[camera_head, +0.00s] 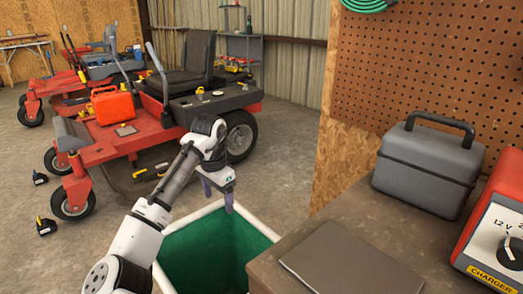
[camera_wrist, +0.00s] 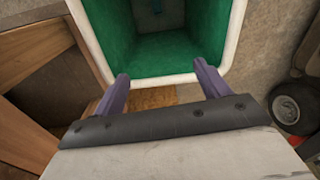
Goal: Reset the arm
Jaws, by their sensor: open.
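My gripper (camera_head: 217,190) is at the end of my white and black arm, above the green-lined bin with a white rim (camera_head: 172,241). In the wrist view, its two purple fingers (camera_wrist: 165,84) are spread apart with nothing between them. The green bin (camera_wrist: 210,58) opens beyond the fingertips in that view.
A brown workbench (camera_head: 277,272) at right bears a flat grey panel (camera_head: 350,262), a grey toolbox (camera_head: 428,165) and a red charger (camera_head: 497,225). A red mower (camera_head: 105,150) stands behind my arm. Small black and yellow items (camera_head: 45,226) lie on the floor.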

